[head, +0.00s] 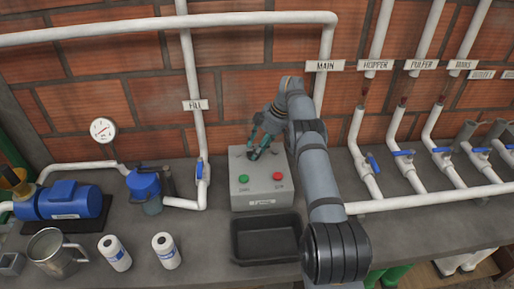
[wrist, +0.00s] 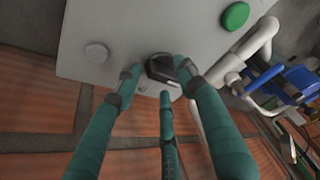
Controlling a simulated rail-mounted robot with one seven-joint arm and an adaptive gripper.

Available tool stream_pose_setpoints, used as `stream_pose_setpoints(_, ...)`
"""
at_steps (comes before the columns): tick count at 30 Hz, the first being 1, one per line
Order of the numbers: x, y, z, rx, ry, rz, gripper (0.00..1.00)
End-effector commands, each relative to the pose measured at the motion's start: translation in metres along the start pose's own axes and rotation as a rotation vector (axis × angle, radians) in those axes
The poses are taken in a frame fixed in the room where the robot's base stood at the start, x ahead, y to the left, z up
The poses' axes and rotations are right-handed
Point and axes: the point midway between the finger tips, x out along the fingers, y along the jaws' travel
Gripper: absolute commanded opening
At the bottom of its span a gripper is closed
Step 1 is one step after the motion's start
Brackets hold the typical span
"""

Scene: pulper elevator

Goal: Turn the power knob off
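The power knob (wrist: 160,68) is a dark knob on the face of a grey control box (head: 262,203). In the wrist view its top shows between the fingertips of my gripper (wrist: 160,78). My gripper has three teal fingers, spread around the knob. The right fingertip overlaps the knob's edge in the picture, while a gap shows between the left fingertip and the knob. I cannot tell whether any finger touches it. In the head view my gripper (head: 259,146) reaches down to the back of the box, and the fingers partly hide the knob.
The box has a green button (head: 244,179) and a red button (head: 278,176). A black tray (head: 266,260) lies in front. A white pipe with a blue valve (head: 202,172) stands left; a blue pump (head: 72,200) is farther left. More valved pipes (head: 360,160) are right.

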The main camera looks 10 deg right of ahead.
Motion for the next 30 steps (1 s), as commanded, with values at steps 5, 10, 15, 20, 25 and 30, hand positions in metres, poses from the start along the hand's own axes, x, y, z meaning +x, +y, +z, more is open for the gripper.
stream_pose_setpoints(5, -0.021, 0.001, -0.001, -0.001, 0.001, 0.003, 0.4)
stream_pose_setpoints(10, -0.049, 0.001, 0.0, 0.0, 0.001, 0.004, 0.4)
stream_pose_setpoints(15, -0.069, 0.001, 0.0, 0.0, 0.0, 0.003, 0.4)
stream_pose_setpoints(20, -0.075, 0.0, 0.0, 0.0, 0.0, 0.001, 0.4)
stream_pose_setpoints(25, -0.075, 0.0, 0.0, 0.0, 0.0, 0.001, 0.4)
stream_pose_setpoints(30, -0.071, 0.0, 0.0, 0.0, 0.0, -0.001, 0.4)
